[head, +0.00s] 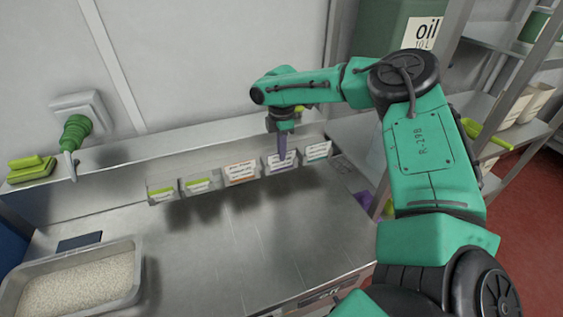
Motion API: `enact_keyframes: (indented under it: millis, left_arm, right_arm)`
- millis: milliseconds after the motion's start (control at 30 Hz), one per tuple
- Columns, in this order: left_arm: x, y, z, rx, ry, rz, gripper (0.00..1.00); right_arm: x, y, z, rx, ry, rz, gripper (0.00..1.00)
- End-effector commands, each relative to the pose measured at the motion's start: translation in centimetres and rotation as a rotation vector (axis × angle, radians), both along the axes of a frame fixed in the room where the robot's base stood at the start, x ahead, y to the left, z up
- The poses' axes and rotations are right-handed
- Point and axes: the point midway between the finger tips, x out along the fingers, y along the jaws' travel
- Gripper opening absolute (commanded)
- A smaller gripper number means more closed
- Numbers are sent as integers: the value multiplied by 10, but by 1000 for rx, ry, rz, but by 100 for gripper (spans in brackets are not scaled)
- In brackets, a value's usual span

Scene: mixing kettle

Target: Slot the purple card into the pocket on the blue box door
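My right gripper (281,128) points down over a row of small label holders on the back ledge. A narrow purple piece (282,148) shows directly below it, in front of the fourth holder from the left. I cannot tell whether it is a card seen edge-on or whether the fingers are closed on it. The white card with a purple stripe (288,166) sits in that fourth holder, partly covered by the purple piece. A dark blue panel (9,240) shows at the left edge; it may be part of the blue box. No door pocket is visible. My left gripper is out of view.
Other holders carry green-striped (199,185), orange-striped (241,173) and teal-striped (318,152) cards. A metal tray of pale grains (137,262) stands front left. The steel counter (235,255) is clear mid-front. Shelving stands right.

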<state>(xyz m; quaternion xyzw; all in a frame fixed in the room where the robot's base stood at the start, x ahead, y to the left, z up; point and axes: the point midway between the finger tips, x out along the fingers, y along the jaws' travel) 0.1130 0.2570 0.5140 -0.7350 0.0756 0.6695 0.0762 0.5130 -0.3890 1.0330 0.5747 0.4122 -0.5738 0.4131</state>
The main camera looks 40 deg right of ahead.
Motion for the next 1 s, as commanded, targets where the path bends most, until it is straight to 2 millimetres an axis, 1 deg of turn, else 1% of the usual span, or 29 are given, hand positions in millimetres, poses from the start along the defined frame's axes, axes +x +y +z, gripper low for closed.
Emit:
enact_keyframes:
  millis: [167, 267, 533, 1000]
  left_arm:
    - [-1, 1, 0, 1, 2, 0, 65]
    - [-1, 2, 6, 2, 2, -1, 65]
    - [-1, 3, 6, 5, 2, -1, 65]
    - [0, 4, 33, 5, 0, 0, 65]
  right_arm:
    - [0, 0, 0, -1, 1, 0, 0]
    - [-1, 0, 7, 0, 2, 0, 0]
    - [0, 0, 7, -1, 1, 0, 0]
    - [0, 0, 43, -1, 1, 0, 0]
